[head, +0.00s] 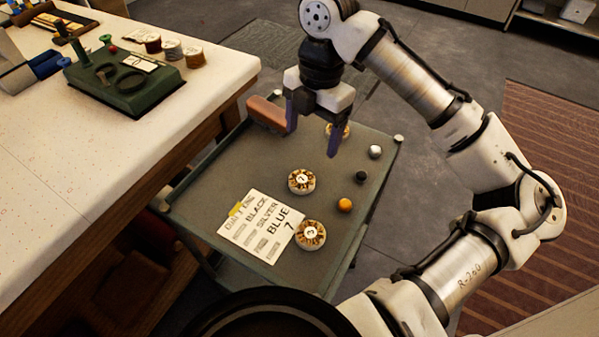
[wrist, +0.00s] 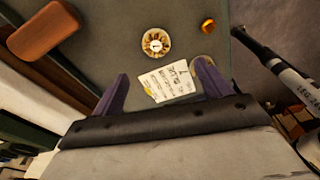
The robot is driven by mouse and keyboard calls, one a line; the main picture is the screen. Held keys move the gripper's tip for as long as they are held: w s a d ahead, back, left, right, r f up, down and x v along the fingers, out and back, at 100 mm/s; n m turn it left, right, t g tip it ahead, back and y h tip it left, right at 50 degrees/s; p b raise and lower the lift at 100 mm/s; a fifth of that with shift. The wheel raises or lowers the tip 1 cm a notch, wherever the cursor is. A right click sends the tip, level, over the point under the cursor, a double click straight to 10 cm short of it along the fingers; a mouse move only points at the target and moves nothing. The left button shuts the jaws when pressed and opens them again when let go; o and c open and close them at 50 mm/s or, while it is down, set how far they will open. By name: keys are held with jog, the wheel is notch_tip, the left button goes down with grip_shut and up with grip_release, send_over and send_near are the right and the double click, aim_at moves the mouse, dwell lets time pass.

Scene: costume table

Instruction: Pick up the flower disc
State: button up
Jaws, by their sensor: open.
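Several round discs with petal-like dark and cream rims and pale numbered centres lie on the dark cart. One disc (head: 301,181) is near the middle, one (head: 310,235) touches or lies beside the card's right edge, and one (head: 341,130) is partly hidden behind my gripper. I cannot tell which is the flower disc. My gripper (head: 312,141) is open and empty, above the cart's far part. In the wrist view a disc (wrist: 155,43) shows beyond the open fingers (wrist: 163,70), and another (wrist: 202,67) is partly covered by the right finger.
A lettered card (head: 262,226) lies on the cart (head: 235,165). Orange (head: 345,205), black (head: 361,177) and silver (head: 375,152) balls line the right side. A brown block (head: 268,113) is beside my gripper. The white table (head: 60,160) stands left, holding a green stand (head: 125,85).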

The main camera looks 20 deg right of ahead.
send_over(302, 179)
jog(key=d, duration=0.1)
jog(key=f, duration=0.6)
jog(key=shift+s+d+f, duration=0.1)
jog(key=shift+s+f, duration=0.1)
jog(key=shift+f, duration=0.1)
jog(key=shift+w+a+f+p, duration=0.15)
jog(key=shift+f+p, duration=0.1)
jog(key=shift+f, duration=0.65)
jog(key=shift+a+f+p, duration=0.2)
jog(key=shift+f+p, duration=0.05)
jog(key=shift+f, duration=0.65)
jog(key=shift+w+a+f+p, duration=0.15)
jog(key=shift+f+p, duration=0.1)
jog(key=shift+f, duration=0.65)
jog(key=shift+s, duration=0.1)
jog(key=c, duration=1.1)
